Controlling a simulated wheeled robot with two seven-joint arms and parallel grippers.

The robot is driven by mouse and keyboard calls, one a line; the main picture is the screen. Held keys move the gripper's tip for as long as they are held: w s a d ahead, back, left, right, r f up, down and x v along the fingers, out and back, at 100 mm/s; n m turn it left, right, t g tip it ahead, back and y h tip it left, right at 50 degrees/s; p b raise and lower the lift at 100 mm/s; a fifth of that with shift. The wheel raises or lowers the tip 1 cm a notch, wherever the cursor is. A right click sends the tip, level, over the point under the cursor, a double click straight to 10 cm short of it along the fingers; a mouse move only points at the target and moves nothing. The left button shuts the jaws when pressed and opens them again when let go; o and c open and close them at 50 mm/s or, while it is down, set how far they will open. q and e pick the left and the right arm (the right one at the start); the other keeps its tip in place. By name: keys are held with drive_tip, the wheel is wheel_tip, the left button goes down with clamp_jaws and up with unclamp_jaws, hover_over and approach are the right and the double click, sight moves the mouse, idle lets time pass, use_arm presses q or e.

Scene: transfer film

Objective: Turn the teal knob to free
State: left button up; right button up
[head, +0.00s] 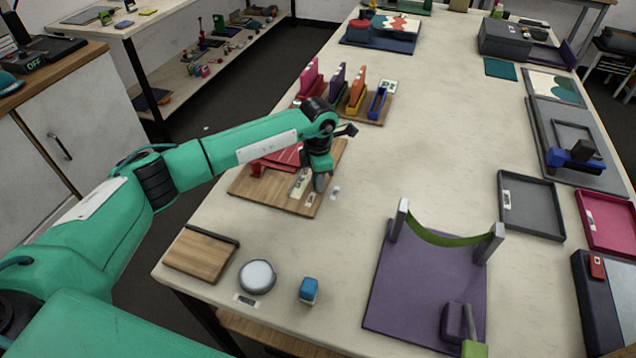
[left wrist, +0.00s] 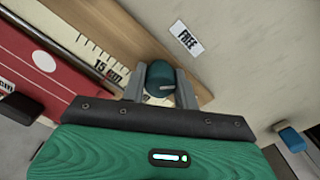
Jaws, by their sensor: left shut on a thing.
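The teal knob (left wrist: 159,72) is a small round dark-teal piece beside a ruler strip (left wrist: 105,68) marked "15 cm". A pale mark shows on the knob's near part. My left gripper (left wrist: 160,88) has one finger on each side of the knob and is shut on it. A white label reading "FREE" (left wrist: 187,39) lies on the table a little beyond the knob. In the head view my left gripper (head: 320,181) is at the right edge of a wooden board (head: 252,187) and mostly hides the knob. My right gripper is not in view.
A red panel (left wrist: 38,62) lies on the same board. A grey round disc (head: 257,276), a blue block (head: 309,290) and a purple mat with two posts (head: 400,300) are nearer. A rack of colored holders (head: 375,105) stands behind. The table's middle is clear.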

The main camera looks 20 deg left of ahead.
use_arm(q)
drive_tip(key=n+b, duration=0.2)
drive_tip(key=n, duration=0.2)
drive_tip(key=shift+f+n, duration=0.1)
drive_tip(key=shift+n, duration=0.2)
drive_tip(key=shift+n+b, duration=0.9)
drive_tip(key=shift+n, duration=0.9)
